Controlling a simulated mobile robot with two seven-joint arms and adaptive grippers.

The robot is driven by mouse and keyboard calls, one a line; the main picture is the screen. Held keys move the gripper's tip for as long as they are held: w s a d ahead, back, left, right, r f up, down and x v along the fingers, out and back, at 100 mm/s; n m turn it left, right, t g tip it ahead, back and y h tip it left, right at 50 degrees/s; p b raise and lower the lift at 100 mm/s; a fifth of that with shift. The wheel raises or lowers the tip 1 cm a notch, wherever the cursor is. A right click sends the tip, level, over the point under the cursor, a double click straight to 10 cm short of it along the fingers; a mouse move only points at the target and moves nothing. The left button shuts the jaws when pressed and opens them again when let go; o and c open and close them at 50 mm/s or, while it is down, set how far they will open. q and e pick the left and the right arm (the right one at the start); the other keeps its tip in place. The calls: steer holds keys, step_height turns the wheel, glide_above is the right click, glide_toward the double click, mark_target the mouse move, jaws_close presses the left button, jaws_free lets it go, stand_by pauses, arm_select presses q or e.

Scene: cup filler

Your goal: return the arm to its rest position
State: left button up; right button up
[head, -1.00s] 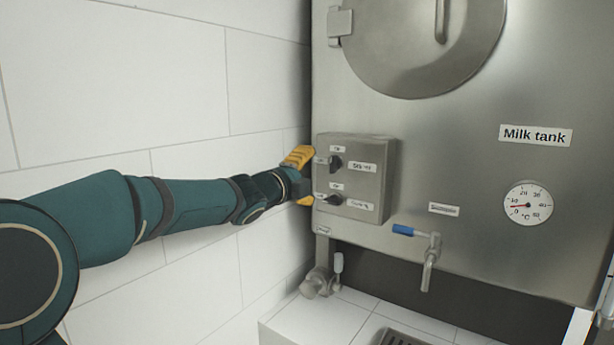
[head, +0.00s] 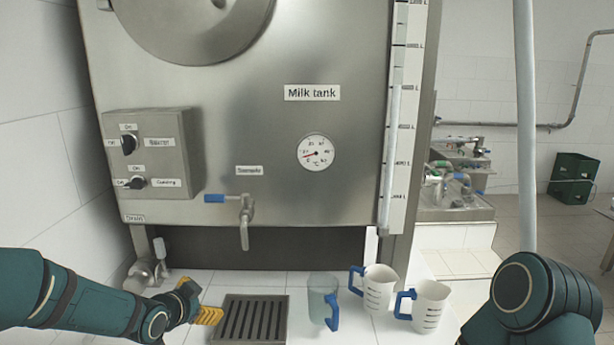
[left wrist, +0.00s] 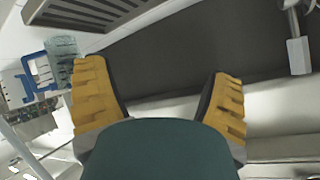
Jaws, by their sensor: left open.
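My left gripper (head: 202,303) is low in the head view, over the white tiled ledge at the left of the drain grate. Its yellow fingers are apart and hold nothing. In the left wrist view the two yellow fingers (left wrist: 160,95) stand wide apart with nothing between them. The control box (head: 152,155) with two black knobs is on the milk tank (head: 240,130), above and apart from the gripper. My right arm shows at the lower right of the head view, but its gripper is out of view.
On the ledge stand a clear jug (head: 322,297) with a blue handle and two white measuring jugs, one (head: 377,288) beside the other (head: 430,305). The drain grate (head: 250,322) lies left of them. A tap (head: 243,220) and a drain valve (head: 145,275) stick out nearby.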

arm_select(q)
steer(key=s+d+f+n+g, duration=0.2)
steer(key=s+d+f, duration=0.25)
steer(key=f, duration=0.25)
steer(key=s+d+f+n+g, duration=0.25)
steer(key=s+f, duration=0.25)
steer(key=f, duration=0.3)
steer(key=s+d+f+n+g, duration=0.2)
steer(key=s+f, duration=0.3)
steer(key=s, duration=0.3)
steer(key=s+d+f+n+g+h, duration=0.1)
steer(key=s+d+f+n+g, duration=0.2)
steer(key=s, duration=0.4)
step_height(320, 180, down, 2)
steer(key=shift+s+d+f+n, duration=0.1)
steer(key=shift+s+d+n, duration=0.35)
steer(key=shift+d, duration=0.8)
steer(key=shift+w, duration=0.1)
